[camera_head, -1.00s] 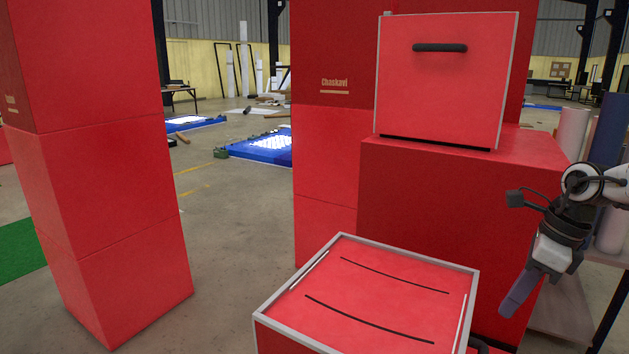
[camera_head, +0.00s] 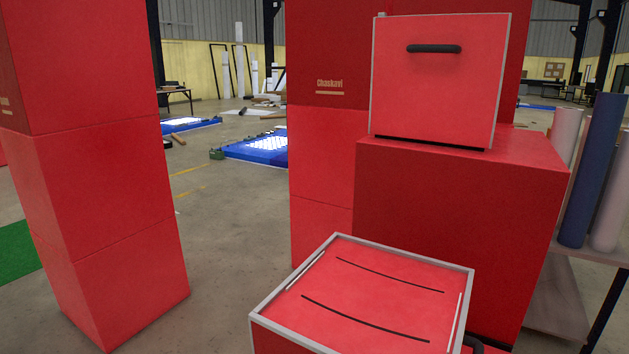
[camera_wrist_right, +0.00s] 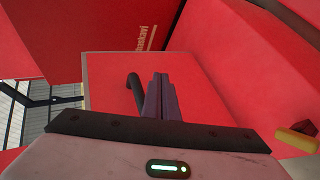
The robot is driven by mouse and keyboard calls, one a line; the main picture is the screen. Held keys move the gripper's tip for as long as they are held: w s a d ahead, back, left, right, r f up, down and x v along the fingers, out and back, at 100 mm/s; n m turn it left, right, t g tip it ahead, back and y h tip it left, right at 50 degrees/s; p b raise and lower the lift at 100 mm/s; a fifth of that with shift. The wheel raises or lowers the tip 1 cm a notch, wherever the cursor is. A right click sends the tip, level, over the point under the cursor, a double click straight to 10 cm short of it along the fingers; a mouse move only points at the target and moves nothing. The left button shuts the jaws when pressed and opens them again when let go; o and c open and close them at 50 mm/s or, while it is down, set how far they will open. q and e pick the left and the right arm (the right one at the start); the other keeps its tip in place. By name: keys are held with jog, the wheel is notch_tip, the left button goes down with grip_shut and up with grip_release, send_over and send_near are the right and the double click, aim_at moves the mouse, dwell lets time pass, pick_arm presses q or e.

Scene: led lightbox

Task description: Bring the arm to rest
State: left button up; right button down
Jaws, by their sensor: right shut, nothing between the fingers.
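My right gripper (camera_wrist_right: 162,98) shows only in the right wrist view. Its dark purple fingers are together with nothing between them. Beyond them is the red box (camera_wrist_right: 105,68) with its black handle (camera_wrist_right: 133,88), just left of the fingers in the picture; I see no contact. In the head view this box (camera_head: 440,85) stands upright on a large red block, with its handle (camera_head: 434,48) facing me. Neither arm is in the head view, and my left gripper is not seen.
A red box with a grey rim (camera_head: 363,290) and two dark slits on top stands low in front. A red column (camera_head: 105,205) stands at left. Rolls (camera_head: 590,170) stand on a table at right. Open floor (camera_head: 235,230) lies between the column and the boxes.

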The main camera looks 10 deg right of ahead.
jog(key=s+a+f+m+g+y, duration=0.1)
jog(key=s+a+f+m+g, duration=0.25)
jog(key=s+a+m, duration=0.5)
jog(key=s+a+f+m+g+y, duration=0.1)
jog(key=s+a+f+m+g, duration=0.3)
jog(key=s+a, duration=0.65)
jog(key=w+a+f+t+y, duration=0.2)
jog(key=w+a+f, duration=0.3)
jog(key=f, duration=0.6)
jog(key=shift+a+m+t+y, duration=0.3)
jog(key=shift+a+m+t, duration=0.15)
jog(key=shift+a+t, duration=0.5)
jog(key=shift+w+a+f, duration=0.1)
